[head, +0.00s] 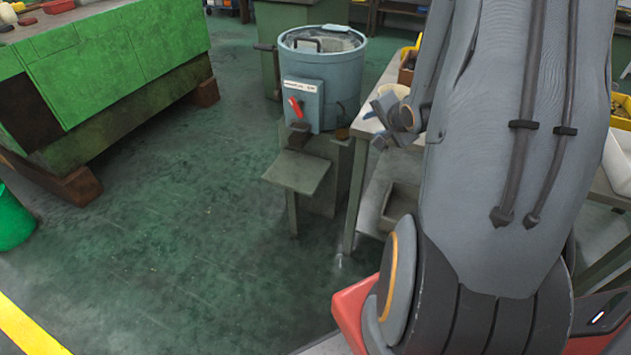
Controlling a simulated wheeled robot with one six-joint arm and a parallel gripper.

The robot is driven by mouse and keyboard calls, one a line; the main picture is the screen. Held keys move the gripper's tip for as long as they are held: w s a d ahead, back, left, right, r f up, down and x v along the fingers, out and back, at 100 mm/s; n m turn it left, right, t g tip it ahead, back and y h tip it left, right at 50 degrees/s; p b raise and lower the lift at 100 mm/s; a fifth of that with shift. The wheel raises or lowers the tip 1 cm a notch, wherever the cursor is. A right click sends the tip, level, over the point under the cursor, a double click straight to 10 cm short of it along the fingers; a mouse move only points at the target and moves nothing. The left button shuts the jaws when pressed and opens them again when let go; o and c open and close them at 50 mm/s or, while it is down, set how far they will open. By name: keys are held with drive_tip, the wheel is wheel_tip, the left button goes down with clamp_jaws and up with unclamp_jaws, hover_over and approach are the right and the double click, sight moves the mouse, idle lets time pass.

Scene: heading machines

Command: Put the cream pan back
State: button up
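A cream rounded thing, probably the cream pan (395,90), shows in part at the left end of the bench, just behind and above my gripper. My gripper (381,122) is small in the view, over the bench's left edge, with its dark grey and bluish parts pointing left. I cannot tell whether it touches or holds the cream thing, or whether its fingers are apart. My arm covers much of the right side and hides part of the bench. Another cream round thing (8,14) stands on the green machine at the top left, beside a red dish (58,6).
A blue-grey drum machine (340,75) with a small plate shelf (297,172) stands left of the bench (360,180). The green machine (110,60) and a green bin (13,220) are at left. Yellow bins are at right. Open floor (190,240) lies between.

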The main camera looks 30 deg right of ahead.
drive_tip(key=s+a+r+n+g, duration=0.1)
drive_tip(key=s+a+n+g, duration=0.2)
drive_tip(key=a, duration=0.6)
drive_tip(key=s+a+r+n+g+y, duration=0.1)
drive_tip(key=s+a+r+n+g, duration=0.1)
drive_tip(key=s+a+n, duration=0.5)
drive_tip(key=s+a+r+n+g+y, duration=0.1)
drive_tip(key=s+a+n+g, duration=0.4)
drive_tip(key=a, duration=0.6)
drive_tip(key=s, duration=0.2)
drive_tip(key=shift+s+r, duration=0.35)
drive_tip(key=shift+r, duration=0.05)
drive_tip(key=shift+a+r, duration=0.15)
drive_tip(key=shift+a, duration=0.1)
